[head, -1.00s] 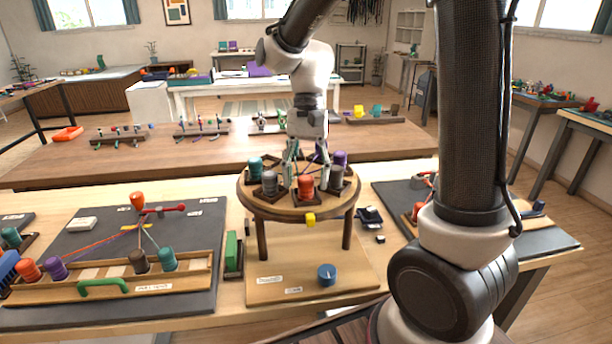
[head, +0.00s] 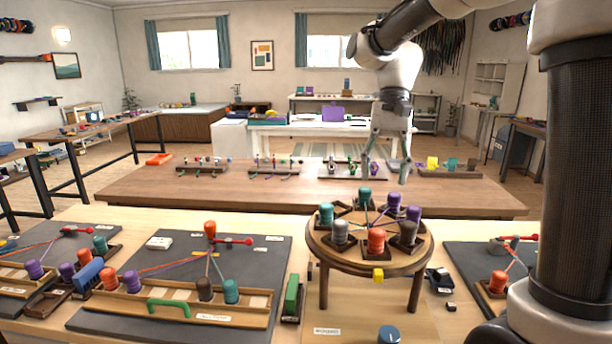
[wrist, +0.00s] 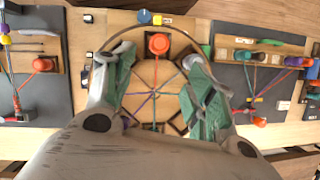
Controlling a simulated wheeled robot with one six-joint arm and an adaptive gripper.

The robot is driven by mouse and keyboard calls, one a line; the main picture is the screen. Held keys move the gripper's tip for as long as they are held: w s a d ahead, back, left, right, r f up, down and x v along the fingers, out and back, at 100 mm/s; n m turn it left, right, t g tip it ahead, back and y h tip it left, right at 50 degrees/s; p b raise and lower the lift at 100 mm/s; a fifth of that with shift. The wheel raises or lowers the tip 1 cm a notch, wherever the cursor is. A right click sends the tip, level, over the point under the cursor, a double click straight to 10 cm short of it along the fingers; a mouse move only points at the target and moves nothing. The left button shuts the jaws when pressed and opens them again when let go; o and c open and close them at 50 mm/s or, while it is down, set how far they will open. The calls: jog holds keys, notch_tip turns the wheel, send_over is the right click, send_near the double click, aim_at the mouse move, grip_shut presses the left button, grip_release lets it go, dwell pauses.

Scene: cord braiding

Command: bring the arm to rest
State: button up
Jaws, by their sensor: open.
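My gripper (head: 388,172) hangs from my arm above and behind the round braiding stand in the head view. Its two fingers are spread apart with nothing between them. In the wrist view my gripper (wrist: 160,88) shows its green finger pads on either side of the stand's centre. The round wooden stand (head: 330,262) carries several bobbins around its rim, among them an orange one (head: 376,241), a grey one (head: 340,232) and a teal one (head: 365,197). Cords run from the bobbins to the middle of the disc. My fingers look clear of the stand; some bobbins are hidden in the wrist view.
A dark mat (head: 262,262) with a wooden bobbin rack (head: 180,304) lies left of the stand. Another dark mat (head: 462,262) lies to the right. A blue knob (head: 388,334) sits in front. A brown table (head: 250,198) with small racks stands behind.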

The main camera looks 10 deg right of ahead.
jog(key=s+d+f+n+t+h, duration=0.1)
jog(key=s+d+n+t, duration=0.1)
jog(key=s+d+t, duration=0.2)
jog(key=s+d+f+n+t+h, duration=0.1)
jog(key=s+d+t, duration=0.3)
jog(key=s+d, duration=0.4)
jog(key=s+n, duration=0.1)
jog(key=s, duration=0.4)
jog(key=shift+d+f+n, duration=0.35)
jog(key=shift+n, duration=0.05)
